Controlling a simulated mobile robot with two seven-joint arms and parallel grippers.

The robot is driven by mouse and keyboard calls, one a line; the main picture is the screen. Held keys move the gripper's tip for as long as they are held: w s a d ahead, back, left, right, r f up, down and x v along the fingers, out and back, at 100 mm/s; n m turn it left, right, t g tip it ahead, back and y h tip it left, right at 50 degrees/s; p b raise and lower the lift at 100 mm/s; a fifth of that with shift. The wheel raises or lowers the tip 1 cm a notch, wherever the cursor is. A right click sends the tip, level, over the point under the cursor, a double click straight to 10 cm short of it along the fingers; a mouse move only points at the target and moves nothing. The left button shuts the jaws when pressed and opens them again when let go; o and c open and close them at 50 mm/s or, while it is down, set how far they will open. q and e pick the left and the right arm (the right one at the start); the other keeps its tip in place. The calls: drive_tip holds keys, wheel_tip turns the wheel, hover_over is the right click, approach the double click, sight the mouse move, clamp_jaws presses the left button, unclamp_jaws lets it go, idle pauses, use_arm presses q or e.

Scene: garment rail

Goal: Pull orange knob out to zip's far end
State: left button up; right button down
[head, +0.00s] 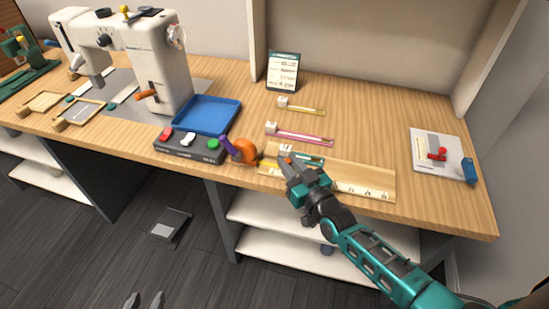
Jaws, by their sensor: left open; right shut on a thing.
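Three zips lie in a row on the wooden table, each with a white block at its left end: a yellow one (304,108), a pink one (300,137) and a teal one (312,157) nearest me. My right gripper (288,162) is over the left end of the teal zip, close to its white block (287,150). It is shut on a small orange knob (288,157), mostly hidden by the fingers. My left gripper (145,301) is open and empty at the bottom edge, low before the table; only its fingertips show.
A wooden ruler board (360,182) lies along the front edge, partly under my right gripper. An orange-and-purple tool (244,150), button box (190,147) and blue tray (207,114) stand to the left. A white board (432,145) lies right.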

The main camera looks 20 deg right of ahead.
drive_tip(key=s+d, duration=0.1)
drive_tip(key=d, duration=0.1)
drive_tip(key=s+d, duration=0.2)
drive_tip(key=s+d+p, duration=0.1)
drive_tip(key=d, duration=0.1)
drive_tip(key=shift+s+d, duration=0.15)
drive_tip(key=shift+s, duration=0.05)
drive_tip(key=c, duration=1)
unclamp_jaws()
drive_tip(key=s+d, duration=0.2)
drive_tip(key=s, duration=1)
drive_tip(key=shift+s+d+p, duration=0.2)
drive_tip(key=shift+s+p, duration=0.1)
